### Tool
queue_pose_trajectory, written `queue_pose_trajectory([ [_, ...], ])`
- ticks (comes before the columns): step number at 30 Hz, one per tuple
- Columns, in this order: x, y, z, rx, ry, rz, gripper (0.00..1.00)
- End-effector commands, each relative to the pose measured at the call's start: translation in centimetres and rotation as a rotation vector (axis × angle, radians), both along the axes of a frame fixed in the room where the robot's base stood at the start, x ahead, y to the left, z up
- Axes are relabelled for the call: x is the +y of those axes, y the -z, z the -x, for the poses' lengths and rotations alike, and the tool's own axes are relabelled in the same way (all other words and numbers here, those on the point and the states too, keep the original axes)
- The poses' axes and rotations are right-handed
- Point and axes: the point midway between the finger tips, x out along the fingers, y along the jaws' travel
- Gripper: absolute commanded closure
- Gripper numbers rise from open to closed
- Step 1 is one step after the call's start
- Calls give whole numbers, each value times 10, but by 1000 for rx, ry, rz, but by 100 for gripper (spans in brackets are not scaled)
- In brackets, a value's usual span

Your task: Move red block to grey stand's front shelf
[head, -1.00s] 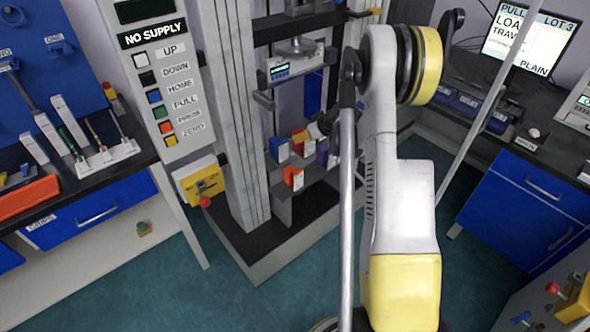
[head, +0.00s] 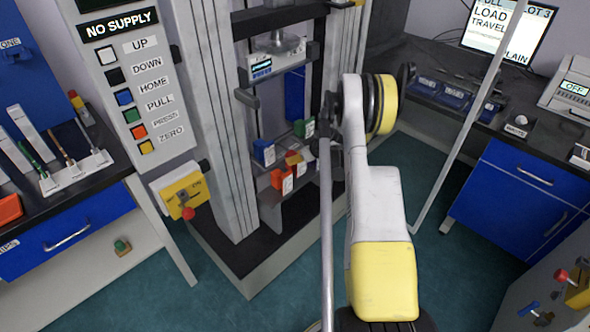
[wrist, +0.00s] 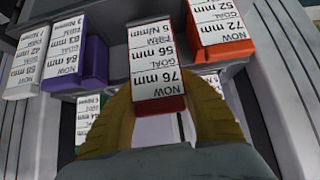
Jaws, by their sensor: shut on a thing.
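The red block (wrist: 160,104) is between the yellow fingers of my gripper (wrist: 159,118) in the wrist view; its white label reads NOW 76 mm, GOAL 56 mm. In the head view my gripper (head: 293,159) is small and partly hidden by the arm, and the block's label (head: 299,169) shows below it. The grey stand (head: 269,197) is inside the machine frame. I cannot tell whether the held block touches the shelf.
A purple block (wrist: 91,63) and a white block (wrist: 31,76) show beside the held block in the wrist view. Machine columns (head: 218,130) flank the stand.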

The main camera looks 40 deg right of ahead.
Motion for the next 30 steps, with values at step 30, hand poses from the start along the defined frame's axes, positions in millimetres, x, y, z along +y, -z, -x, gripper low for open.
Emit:
queue_pose_trajectory([
  [30,0,44,0,0,0,0,60],
])
